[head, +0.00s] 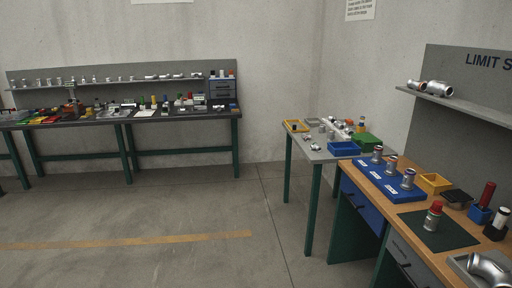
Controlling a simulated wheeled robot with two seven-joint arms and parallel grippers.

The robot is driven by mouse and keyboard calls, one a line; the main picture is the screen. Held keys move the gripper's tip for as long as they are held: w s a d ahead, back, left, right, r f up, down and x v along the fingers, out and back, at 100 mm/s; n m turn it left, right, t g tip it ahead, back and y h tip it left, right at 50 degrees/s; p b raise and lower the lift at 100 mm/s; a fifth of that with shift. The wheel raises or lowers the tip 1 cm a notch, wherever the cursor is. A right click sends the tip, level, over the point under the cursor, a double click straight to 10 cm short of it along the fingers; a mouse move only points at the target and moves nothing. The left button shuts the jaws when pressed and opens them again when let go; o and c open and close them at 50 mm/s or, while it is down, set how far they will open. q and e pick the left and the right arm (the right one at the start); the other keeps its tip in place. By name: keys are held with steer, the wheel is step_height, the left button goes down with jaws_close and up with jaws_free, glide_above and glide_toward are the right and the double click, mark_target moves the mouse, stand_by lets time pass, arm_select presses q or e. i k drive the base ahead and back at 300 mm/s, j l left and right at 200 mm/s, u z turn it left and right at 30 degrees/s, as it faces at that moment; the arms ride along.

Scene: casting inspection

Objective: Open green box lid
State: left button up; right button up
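A small green box (366,141) stands on the grey-topped table (309,148) at the centre right, near its far right corner. It lies just behind and to the right of a blue open bin. It is small in view, and I cannot tell whether its lid is shut. Neither of my grippers shows in the head view.
A wooden-topped workbench (427,220) at the right holds a blue board (381,184) with several metal fittings, a yellow bin (434,183) and a dark mat (451,236). A long bench (180,119) stands along the back wall. The floor (190,215) between is clear.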

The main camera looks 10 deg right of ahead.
mark_target(366, 138)
steer(key=i+j+z, duration=0.1)
steer(key=i, duration=1.3)
steer(key=i+j+z, duration=0.1)
steer(key=i+z, duration=0.35)
steer(key=i+j+z, duration=0.25)
steer(key=i+z, duration=0.15)
steer(key=i+j+z, duration=0.65)
steer(key=j+z, duration=0.25)
steer(key=i+j+z, duration=0.2)
steer(key=j+z, duration=0.2)
steer(key=j, duration=0.1)
